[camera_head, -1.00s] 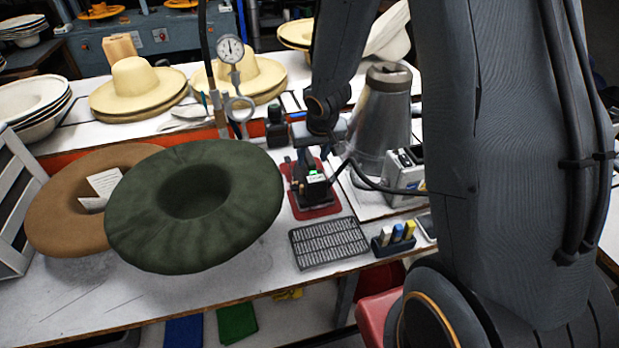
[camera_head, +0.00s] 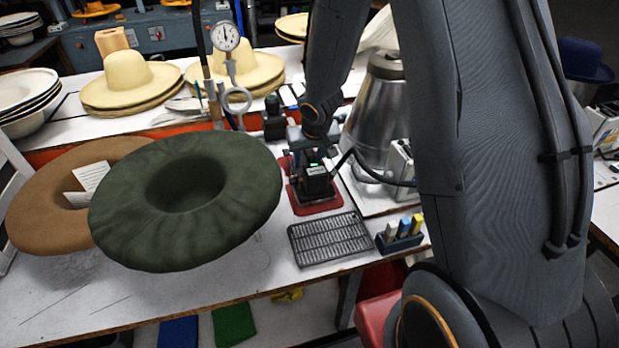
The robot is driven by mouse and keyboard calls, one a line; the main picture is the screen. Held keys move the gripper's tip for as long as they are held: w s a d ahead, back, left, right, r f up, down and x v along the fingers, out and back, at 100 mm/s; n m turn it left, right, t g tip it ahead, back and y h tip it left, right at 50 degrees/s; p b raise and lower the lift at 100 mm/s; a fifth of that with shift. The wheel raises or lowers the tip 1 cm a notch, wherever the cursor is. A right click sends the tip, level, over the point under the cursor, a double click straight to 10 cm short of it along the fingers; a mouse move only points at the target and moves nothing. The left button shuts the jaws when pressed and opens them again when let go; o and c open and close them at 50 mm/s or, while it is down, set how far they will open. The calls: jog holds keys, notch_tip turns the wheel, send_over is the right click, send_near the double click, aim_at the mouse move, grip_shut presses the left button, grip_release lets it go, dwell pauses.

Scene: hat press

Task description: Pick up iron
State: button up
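My gripper (camera_head: 317,183) is at the end of my arm, over the red mat (camera_head: 323,207) in the middle of the table. It is small and dark, and its fingers cannot be made out. The iron cannot be told apart clearly. A dark shape on the red mat, under and around my gripper, may be it, but my wrist and gripper hide most of it. Whether the gripper touches or holds anything there does not show.
A dark green felt hat (camera_head: 236,218) and a brown one (camera_head: 45,212) lie to the left. A wire rack (camera_head: 331,238) and a holder with coloured blocks (camera_head: 400,243) stand in front. A metal vessel (camera_head: 375,120) and a dial gauge (camera_head: 226,37) stand close behind.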

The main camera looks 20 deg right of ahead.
grip_shut()
jog(key=shift+w+r, duration=0.1)
jog(key=shift+r, duration=0.05)
jog(key=shift+r, duration=0.1)
notch_tip(320, 180, up, 9)
jog(key=p, duration=1.1)
jog(key=shift+b, duration=0.3)
jog(key=shift+d+r, duration=0.1)
jog(key=shift+r, duration=0.4)
notch_tip(320, 180, up, 24)
jog(key=b, duration=0.1)
dwell(0.3)
